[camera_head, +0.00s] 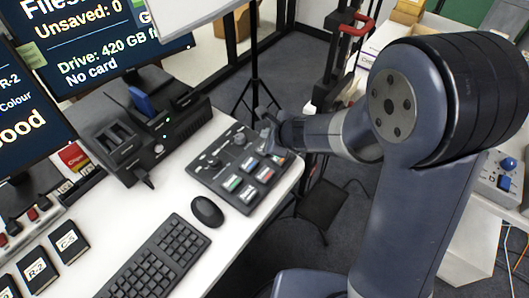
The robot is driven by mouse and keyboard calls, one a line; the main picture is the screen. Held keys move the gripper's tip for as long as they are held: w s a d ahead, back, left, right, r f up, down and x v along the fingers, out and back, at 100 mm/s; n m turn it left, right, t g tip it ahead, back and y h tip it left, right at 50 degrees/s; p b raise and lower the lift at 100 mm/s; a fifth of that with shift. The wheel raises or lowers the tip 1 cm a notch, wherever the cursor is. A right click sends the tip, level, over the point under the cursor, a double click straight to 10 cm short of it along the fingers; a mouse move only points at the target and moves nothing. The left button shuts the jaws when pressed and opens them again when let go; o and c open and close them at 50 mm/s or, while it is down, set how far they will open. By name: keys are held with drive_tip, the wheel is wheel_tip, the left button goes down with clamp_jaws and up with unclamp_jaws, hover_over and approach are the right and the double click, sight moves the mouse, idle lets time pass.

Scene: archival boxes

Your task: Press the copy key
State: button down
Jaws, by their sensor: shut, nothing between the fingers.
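A dark control panel (213,172) lies on the white desk, with several keys bearing coloured labels and a few round knobs. The key labels are too small to read, so I cannot tell which one is the copy key. My gripper (268,143) is shut and empty at the panel's right end. It is over or close to the far-right keys and partly hides them. I cannot tell whether it touches a key.
Labelled black cases (69,241) sit at the left. A tripod (254,90) stands beyond the desk edge.

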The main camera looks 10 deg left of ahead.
sight(262, 144)
drive_tip(key=shift+f+b, duration=0.95)
drive_tip(key=shift+f, duration=0.4)
idle(1.0)
drive_tip(key=shift+f+b, duration=0.4)
drive_tip(key=shift+b, duration=0.15)
drive_tip(key=shift+f+b, duration=0.5)
idle(0.5)
idle(0.4)
drive_tip(key=shift+r+p, duration=0.8)
drive_tip(key=shift+r, duration=0.1)
wheel_tip(262, 144, up, 5)
drive_tip(key=p, duration=0.4)
drive_tip(key=shift+r+p, duration=0.1)
drive_tip(key=shift+p, duration=0.25)
